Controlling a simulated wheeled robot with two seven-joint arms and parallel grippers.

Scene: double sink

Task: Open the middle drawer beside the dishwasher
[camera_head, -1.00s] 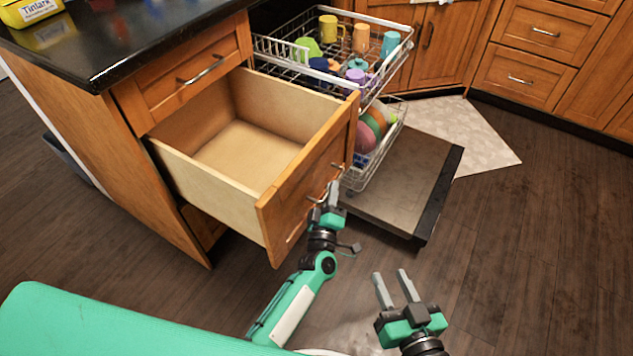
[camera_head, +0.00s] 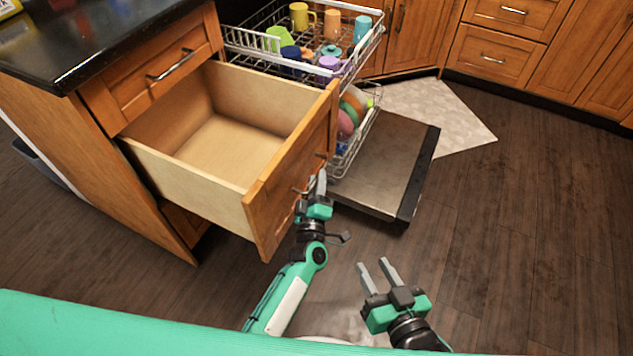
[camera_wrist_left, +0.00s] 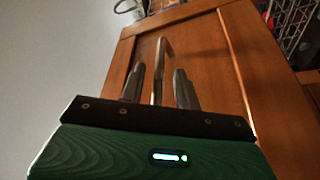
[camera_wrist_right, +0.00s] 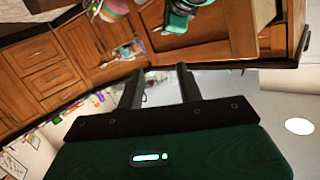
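The middle drawer (camera_head: 290,175), wooden with a pale, empty inside, is pulled well out from the cabinet beside the dishwasher. Its metal handle (camera_head: 303,188) is on the front, partly hidden by my left gripper (camera_head: 312,187). In the left wrist view, the fingers of my left gripper (camera_wrist_left: 158,88) are apart on either side of the handle (camera_wrist_left: 158,66), with visible gaps. My right gripper (camera_head: 376,270) is open and empty over the floor, right of the drawer. The dishwasher (camera_head: 385,165) has its door down and its racks out.
The racks hold cups, bowls and plates (camera_head: 350,108), just behind the drawer. A closed upper drawer (camera_head: 165,75) lies under the black countertop (camera_head: 90,40). The dark floor (camera_head: 510,220) to the right is clear.

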